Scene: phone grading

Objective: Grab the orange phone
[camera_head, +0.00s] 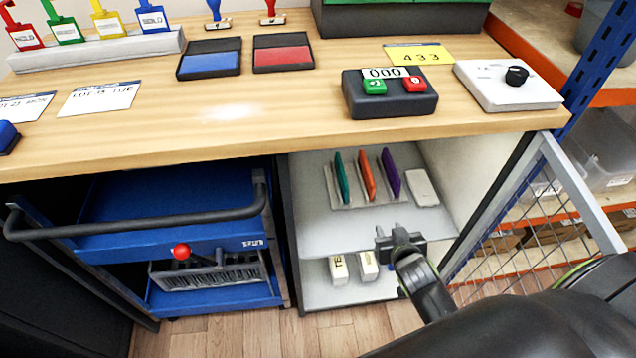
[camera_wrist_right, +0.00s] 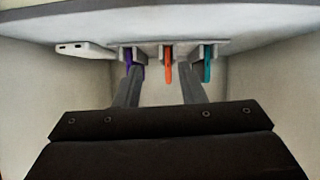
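The orange phone (camera_head: 367,175) stands on edge in a light rack (camera_head: 380,199) on the upper shelf under the table. A teal phone (camera_head: 342,177) stands to its left and a purple phone (camera_head: 390,174) to its right. My right gripper (camera_head: 400,238) is in front of the shelf, below and right of the orange phone. In the right wrist view its fingers (camera_wrist_right: 160,72) are spread with nothing between them that I can see held. There the orange phone (camera_wrist_right: 168,64) shows beyond the gap between the fingers, with purple left and teal right. My left gripper is not in view.
A white block (camera_head: 421,187) lies on the shelf right of the rack. The tabletop's front edge (camera_head: 300,146) overhangs the shelf. White boxes (camera_head: 338,268) stand on the lower shelf. A blue cart (camera_head: 150,240) is at left, a mesh panel (camera_head: 520,235) at right.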

